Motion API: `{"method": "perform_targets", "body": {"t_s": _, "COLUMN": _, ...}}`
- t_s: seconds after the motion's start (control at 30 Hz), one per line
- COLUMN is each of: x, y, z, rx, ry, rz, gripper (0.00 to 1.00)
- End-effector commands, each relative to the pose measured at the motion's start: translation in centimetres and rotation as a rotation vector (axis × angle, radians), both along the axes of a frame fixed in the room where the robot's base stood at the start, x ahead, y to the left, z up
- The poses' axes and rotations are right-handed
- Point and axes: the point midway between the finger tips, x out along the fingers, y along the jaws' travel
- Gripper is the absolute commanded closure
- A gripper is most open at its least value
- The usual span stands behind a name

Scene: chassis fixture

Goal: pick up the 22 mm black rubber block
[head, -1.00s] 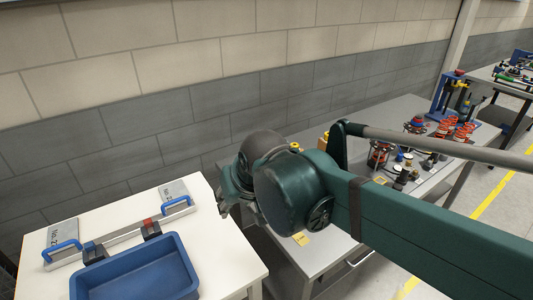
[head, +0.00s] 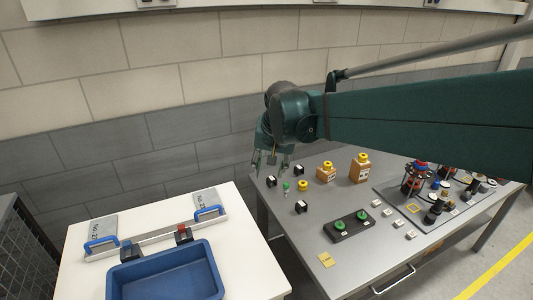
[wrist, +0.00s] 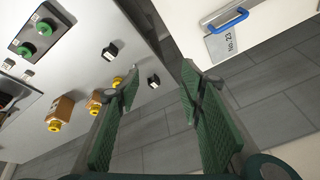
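Several small black blocks with white labels lie on the grey table. In the head view one black block (head: 270,182) is at the table's left edge, another black block (head: 298,169) is behind it, and a third black block (head: 301,207) is nearer. The labels are too small to read, so I cannot tell which is 22 mm. My gripper (head: 272,161) is open and empty above the table's back-left corner. In the wrist view my gripper (wrist: 160,80) has its fingers wide apart. One black block (wrist: 154,81) shows between the fingertips, below them; another black block (wrist: 110,51) lies farther off.
A green-topped piece (head: 286,187) and a yellow piece (head: 303,185) sit among the blocks. Orange-brown yellow-capped bottles (head: 360,170) and a dark holder with green knobs (head: 350,225) stand to the right. The white table (head: 245,245) carries a blue tray (head: 165,275) and a rail fixture (head: 150,241).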

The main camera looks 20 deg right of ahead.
Motion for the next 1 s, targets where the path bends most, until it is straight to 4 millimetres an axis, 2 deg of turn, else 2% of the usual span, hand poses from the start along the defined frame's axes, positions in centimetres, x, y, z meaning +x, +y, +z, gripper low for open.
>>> {"method": "perform_targets", "body": {"t_s": 0.47, "x": 7.4, "y": -5.2, "z": -0.5, "rx": 0.062, "ry": 0.073, "rz": -0.191, "gripper": 0.62}}
{"method": "perform_targets", "body": {"t_s": 1.0, "x": 14.8, "y": -11.8, "z": -3.5, "rx": 0.124, "ry": 0.154, "rz": -0.413, "gripper": 0.62}}
